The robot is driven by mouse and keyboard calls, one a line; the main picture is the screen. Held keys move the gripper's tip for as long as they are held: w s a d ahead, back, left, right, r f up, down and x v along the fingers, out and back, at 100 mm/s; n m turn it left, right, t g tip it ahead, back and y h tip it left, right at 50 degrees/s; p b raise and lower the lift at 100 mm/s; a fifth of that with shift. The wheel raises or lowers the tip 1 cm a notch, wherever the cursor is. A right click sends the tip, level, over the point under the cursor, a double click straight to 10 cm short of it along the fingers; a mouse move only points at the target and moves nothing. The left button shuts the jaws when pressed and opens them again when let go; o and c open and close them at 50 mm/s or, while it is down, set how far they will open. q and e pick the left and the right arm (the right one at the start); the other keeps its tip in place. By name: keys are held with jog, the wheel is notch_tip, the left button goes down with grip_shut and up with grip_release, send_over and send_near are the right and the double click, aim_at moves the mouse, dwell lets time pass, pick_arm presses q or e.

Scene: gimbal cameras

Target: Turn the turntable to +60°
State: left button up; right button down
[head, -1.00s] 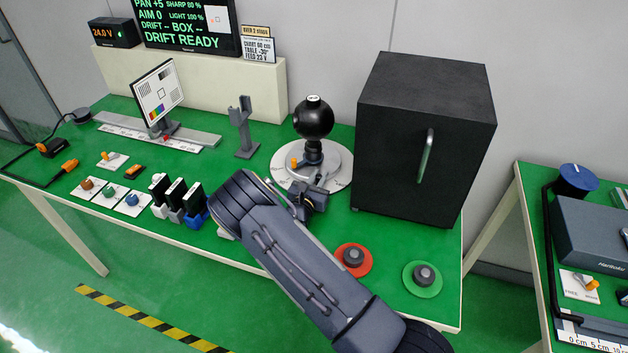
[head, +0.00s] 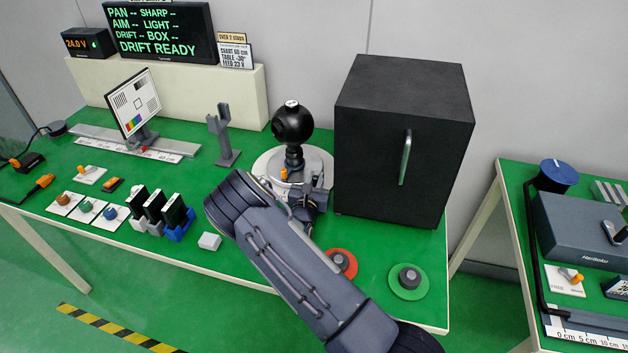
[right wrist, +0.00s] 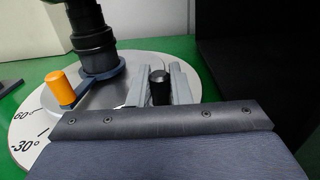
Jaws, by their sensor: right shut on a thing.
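The turntable (head: 264,166) is a round white disc with a grey centre, on the green bench left of the black cabinet. A black ball-shaped camera (head: 292,123) stands on it on a dark post. The right wrist view shows the disc's rim (right wrist: 28,121) with "60°" and "-30°" marks and an orange knob (right wrist: 60,88) between the post and these marks. My right gripper (right wrist: 158,88) is shut on a small black knob (right wrist: 160,86) at the turntable's near side; the grey fingers stand on both sides of it. My left gripper is not in view.
The black cabinet (head: 400,135) stands close on the right. A grey forked stand (head: 222,135) and a test chart (head: 133,103) are on the left. A display (head: 160,32) reads "DRIFT READY".

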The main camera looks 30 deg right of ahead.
jog(key=shift+d+t, duration=0.15)
jog(key=shift+t, duration=0.15)
dwell(0.4)
jog(key=c, duration=1.4)
grip_release()
jog(key=shift+b+v, duration=0.5)
jog(key=shift+v, duration=3.45)
jog(key=shift+r, duration=0.1)
jog(key=shift+c, duration=0.3)
